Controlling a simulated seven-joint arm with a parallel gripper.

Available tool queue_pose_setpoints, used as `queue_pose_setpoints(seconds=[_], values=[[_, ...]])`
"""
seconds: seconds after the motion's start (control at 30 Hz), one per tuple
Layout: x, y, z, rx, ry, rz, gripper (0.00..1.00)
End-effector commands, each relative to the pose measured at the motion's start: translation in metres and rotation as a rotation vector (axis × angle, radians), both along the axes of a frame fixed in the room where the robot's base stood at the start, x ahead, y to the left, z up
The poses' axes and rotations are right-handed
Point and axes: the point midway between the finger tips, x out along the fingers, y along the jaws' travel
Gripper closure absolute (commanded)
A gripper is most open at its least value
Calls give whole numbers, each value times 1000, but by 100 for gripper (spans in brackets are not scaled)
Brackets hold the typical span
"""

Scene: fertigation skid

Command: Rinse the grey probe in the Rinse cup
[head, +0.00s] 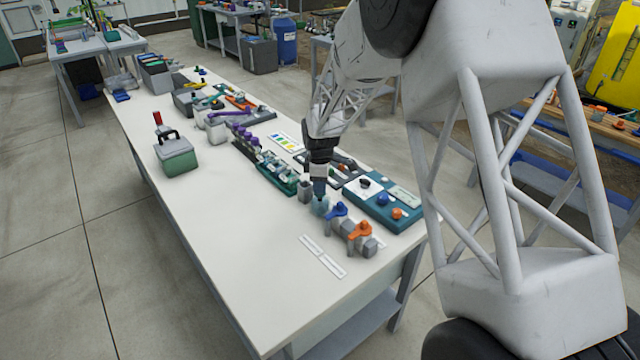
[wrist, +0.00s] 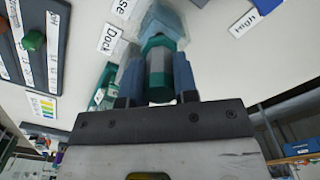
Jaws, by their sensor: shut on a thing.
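My gripper (head: 319,188) points down over the near right part of the white bench. In the wrist view its blue fingers (wrist: 157,78) are shut on the grey probe (wrist: 157,66), a grey body with teal bands. Beyond the probe is a pale blue-teal see-through cup (wrist: 163,22); a label ending in "se" (wrist: 124,6) lies close to it. In the head view this cup (head: 321,207) is directly under the fingers. The probe's tip is hidden, and I cannot tell how deep it is in the cup. The probe is mostly hidden in the head view.
A grey holder (head: 305,190) stands just left of the fingers. A blue-handled valve (head: 336,211) and an orange-handled valve (head: 360,234) stand to the right. A teal panel with knobs (head: 383,202) is behind. A "Dock" label (wrist: 109,38) lies nearby.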

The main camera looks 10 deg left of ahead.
Motion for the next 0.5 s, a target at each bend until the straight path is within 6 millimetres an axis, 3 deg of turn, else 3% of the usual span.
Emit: queue_pose_setpoints(seconds=[0.5], values=[[0, 0, 15, 0, -1, 0, 99]])
